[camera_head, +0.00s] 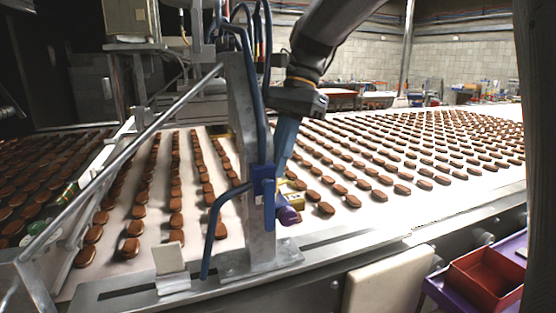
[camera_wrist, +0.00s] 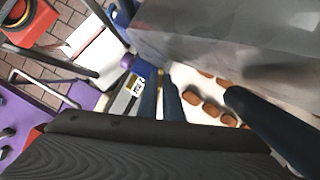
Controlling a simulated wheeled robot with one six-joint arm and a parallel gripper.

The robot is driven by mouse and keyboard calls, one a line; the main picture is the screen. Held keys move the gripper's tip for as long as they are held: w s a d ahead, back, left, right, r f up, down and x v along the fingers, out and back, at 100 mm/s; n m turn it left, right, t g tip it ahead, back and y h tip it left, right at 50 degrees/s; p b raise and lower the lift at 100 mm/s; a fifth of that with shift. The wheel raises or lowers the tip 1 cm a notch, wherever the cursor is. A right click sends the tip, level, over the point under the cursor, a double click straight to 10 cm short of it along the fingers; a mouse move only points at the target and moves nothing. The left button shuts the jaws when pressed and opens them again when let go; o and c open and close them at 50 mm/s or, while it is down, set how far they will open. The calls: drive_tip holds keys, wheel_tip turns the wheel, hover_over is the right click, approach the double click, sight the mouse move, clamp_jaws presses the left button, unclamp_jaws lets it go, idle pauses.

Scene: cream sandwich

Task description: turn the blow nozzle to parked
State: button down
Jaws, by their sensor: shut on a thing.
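The blow nozzle (camera_head: 264,184) is a blue fitting with a purple end on the metal upright (camera_head: 240,150) at the near conveyor edge. Its blue body (camera_wrist: 143,68) and purple end (camera_wrist: 126,61) also show in the wrist view. My gripper (camera_head: 280,166) comes down from above, just right of the upright, with its blue fingers against the nozzle. In the wrist view the fingers (camera_wrist: 160,84) are close together, with a thin gold-coloured part between their tips. The exact contact is partly hidden. A small lettered label (camera_wrist: 138,87) sits beside the fingers, too small to read.
Rows of brown biscuits (camera_head: 352,201) cover the white belt behind and on both sides. Blue hoses (camera_head: 213,225) loop around the upright. A slanted metal rail (camera_head: 130,155) crosses at left. A red bin (camera_head: 486,279) stands at lower right.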

idle(0.7)
drive_tip(key=c, duration=1.7)
unclamp_jaws()
drive_tip(key=shift+r, duration=0.1)
drive_tip(key=shift+w+d+r, duration=0.15)
drive_tip(key=shift+r, duration=0.1)
drive_tip(key=w+d, duration=0.2)
drive_tip(key=d, duration=0.1)
drive_tip(key=w+d+b, duration=0.1)
drive_tip(key=w+d, duration=0.4)
drive_tip(key=d, duration=0.1)
drive_tip(key=shift+w+d+r, duration=0.25)
drive_tip(key=shift+d, duration=0.05)
